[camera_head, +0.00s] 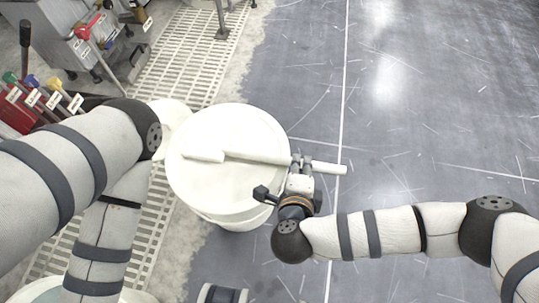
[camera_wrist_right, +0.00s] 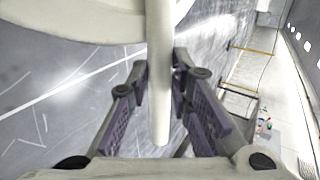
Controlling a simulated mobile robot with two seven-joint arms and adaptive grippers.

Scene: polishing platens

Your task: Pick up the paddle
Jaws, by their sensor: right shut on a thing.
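The white paddle (camera_head: 258,156) lies across the top of a round white bucket (camera_head: 180,190) in the head view. Its wider end is at the left over the lid, and its handle sticks out past the bucket's right rim. My right gripper (camera_head: 304,164) is shut on the handle just outside the rim. In the right wrist view the handle (camera_wrist_right: 159,110) runs between the two purple-padded fingers (camera_wrist_right: 160,84). My left arm comes in from the left, but its gripper does not show.
A grey machine (camera_head: 75,40) with a red-handled lever stands at the upper left. Coloured knobs with labels (camera_head: 35,97) are below it. A pale floor grate (camera_head: 195,60) runs behind the bucket. The grey floor (camera_head: 430,110) to the right is clear.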

